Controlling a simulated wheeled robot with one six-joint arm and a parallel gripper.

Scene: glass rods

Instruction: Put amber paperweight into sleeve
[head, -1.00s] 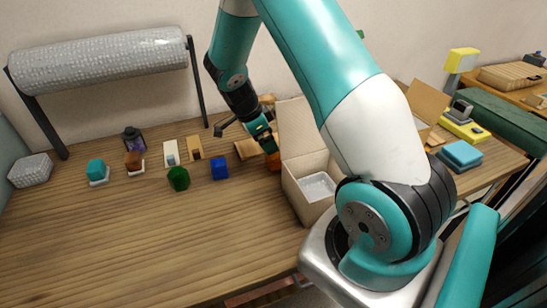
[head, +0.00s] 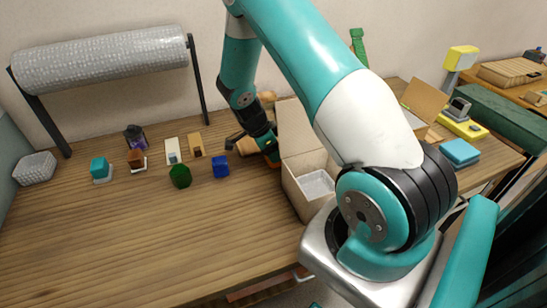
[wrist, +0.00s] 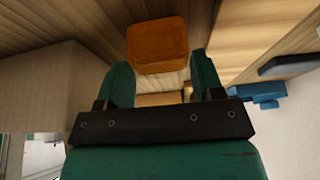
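The amber paperweight (wrist: 157,45) is an orange-brown rounded block. In the wrist view it lies just beyond my fingertips, centred between them. My gripper (wrist: 163,72) is open, one green finger on each side, and nothing is clamped. In the head view my gripper (head: 268,150) is low over the table beside the open cardboard box, and the paperweight is mostly hidden there. I cannot tell for sure which thing is the sleeve; a grey-white bubble-textured holder (head: 36,168) stands at the far left of the table.
The open cardboard box (head: 306,190) stands close to the right of my gripper. A blue block (head: 220,167) and a green block (head: 180,177) lie to its left. A teal block (head: 100,168) is farther left. A bubble-wrap roll (head: 100,60) hangs behind. The front table is clear.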

